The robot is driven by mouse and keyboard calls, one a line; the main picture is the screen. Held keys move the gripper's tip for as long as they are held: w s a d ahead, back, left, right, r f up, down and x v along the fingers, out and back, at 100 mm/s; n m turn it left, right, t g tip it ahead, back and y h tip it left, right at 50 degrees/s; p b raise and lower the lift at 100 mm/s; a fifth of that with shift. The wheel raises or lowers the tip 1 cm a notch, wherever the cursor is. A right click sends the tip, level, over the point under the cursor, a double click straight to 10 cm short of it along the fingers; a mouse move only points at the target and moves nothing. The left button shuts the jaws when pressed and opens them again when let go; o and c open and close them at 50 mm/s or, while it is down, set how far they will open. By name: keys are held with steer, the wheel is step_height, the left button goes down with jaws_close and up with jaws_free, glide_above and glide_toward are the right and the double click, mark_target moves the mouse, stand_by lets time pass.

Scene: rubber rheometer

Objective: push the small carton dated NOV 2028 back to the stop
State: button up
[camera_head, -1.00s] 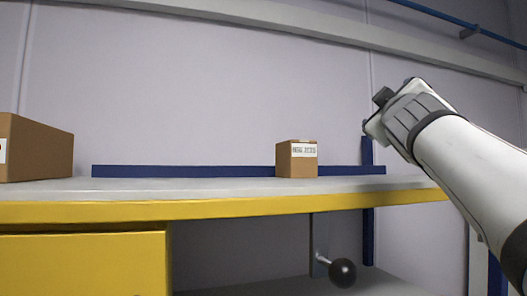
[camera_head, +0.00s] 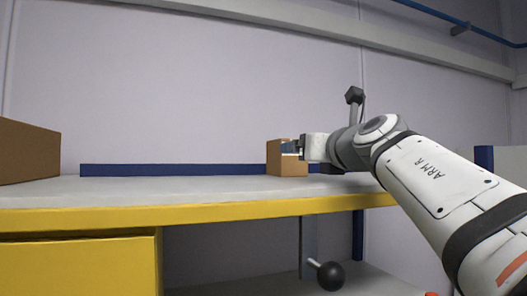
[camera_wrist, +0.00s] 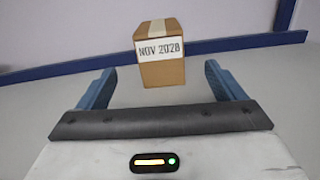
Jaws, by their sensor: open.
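The small carton (camera_head: 287,168) is brown and stands upright on the shelf top, in front of the blue stop (camera_head: 180,170). In the wrist view the carton (camera_wrist: 161,72) shows a white label reading NOV 2028, and the blue stop (camera_wrist: 232,46) runs behind it. A gap between carton and stop cannot be judged. My gripper (camera_wrist: 160,88) is open, its two blue fingers spread left and right of the carton's line, with nothing held. In the head view my gripper (camera_head: 294,147) overlaps the carton and hides part of it and its label.
A larger brown carton (camera_head: 25,150) stands at the left end of the grey shelf top (camera_head: 150,188). The shelf has a yellow front edge (camera_head: 200,214). A black ball knob (camera_head: 331,276) sits below the shelf. The shelf top between the two cartons is clear.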

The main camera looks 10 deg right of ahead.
steer(key=shift+f+n, duration=0.3)
steer(key=p, duration=0.2)
glide_above(295, 177)
steer(key=shift+s, duration=0.1)
stand_by(0.4)
steer(key=shift+c, duration=0.6)
steer(key=c, duration=1.2)
steer(key=shift+s+a, duration=0.1)
